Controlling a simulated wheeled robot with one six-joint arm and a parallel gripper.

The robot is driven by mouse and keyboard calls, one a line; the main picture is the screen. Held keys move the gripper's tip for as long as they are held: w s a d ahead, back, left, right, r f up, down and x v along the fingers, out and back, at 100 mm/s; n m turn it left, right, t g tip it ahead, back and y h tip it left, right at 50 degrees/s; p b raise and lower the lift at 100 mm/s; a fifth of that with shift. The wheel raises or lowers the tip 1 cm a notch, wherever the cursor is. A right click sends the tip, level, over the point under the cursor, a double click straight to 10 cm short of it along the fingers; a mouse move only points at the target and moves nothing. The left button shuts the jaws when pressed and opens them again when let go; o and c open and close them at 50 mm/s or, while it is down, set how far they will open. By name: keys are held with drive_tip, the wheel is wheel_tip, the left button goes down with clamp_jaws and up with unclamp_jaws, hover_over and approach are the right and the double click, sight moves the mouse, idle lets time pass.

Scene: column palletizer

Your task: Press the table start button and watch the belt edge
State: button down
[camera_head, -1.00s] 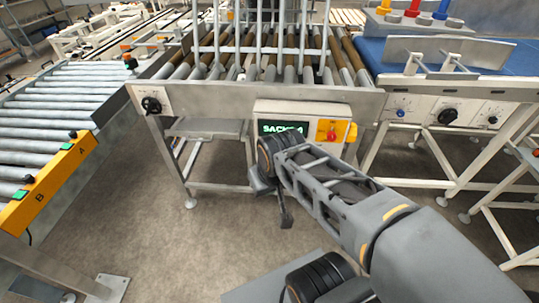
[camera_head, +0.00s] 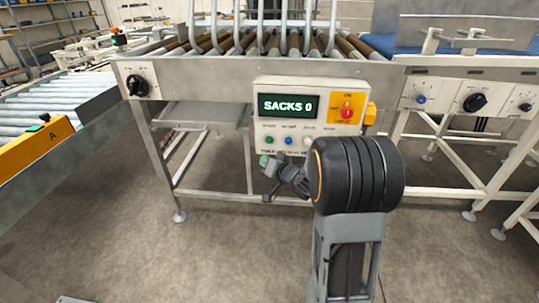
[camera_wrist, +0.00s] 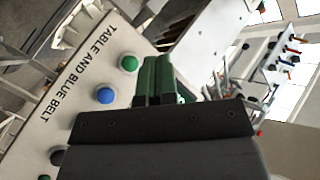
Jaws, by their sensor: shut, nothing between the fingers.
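The control panel (camera_head: 262,88) hangs at the front of the roller table and its display (camera_head: 288,105) reads SACKS 0. In the wrist view I see the label TABLE AND BLUE BELT, with the green button (camera_wrist: 129,63) and blue button (camera_wrist: 105,95) alongside. My gripper (camera_head: 266,161) is shut and empty, just below the green button. In the wrist view its green fingers (camera_wrist: 160,72) lie beside that button; I cannot tell whether they touch it.
A red knob on a yellow plate (camera_head: 347,112) is at the panel's right. The roller table (camera_head: 225,70) stands behind, with the blue belt (camera_head: 385,41) to its right. A yellow-ended roller conveyor (camera_head: 40,142) is at the left. Floor in front is open.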

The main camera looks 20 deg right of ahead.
sight(269, 140)
drive_tip(key=shift+f+y, duration=0.4)
drive_tip(key=shift+f, duration=0.1)
drive_tip(key=shift+w, duration=0.1)
drive_tip(key=shift+w+d+p, duration=0.15)
drive_tip(key=shift+w+d, duration=0.55)
drive_tip(key=shift+w, duration=0.55)
drive_tip(key=shift+w+d+p, duration=0.1)
drive_tip(key=shift+w+d, duration=0.65)
drive_tip(key=shift+w, duration=0.5)
drive_tip(key=shift+w+d+p, duration=0.15)
drive_tip(key=shift+w+d, duration=0.55)
drive_tip(key=shift+w, duration=0.55)
drive_tip(key=shift+w, duration=0.15)
drive_tip(key=shift+w+d+p, duration=0.2)
drive_tip(key=shift+w+p, duration=0.05)
drive_tip(key=shift+p, duration=0.15)
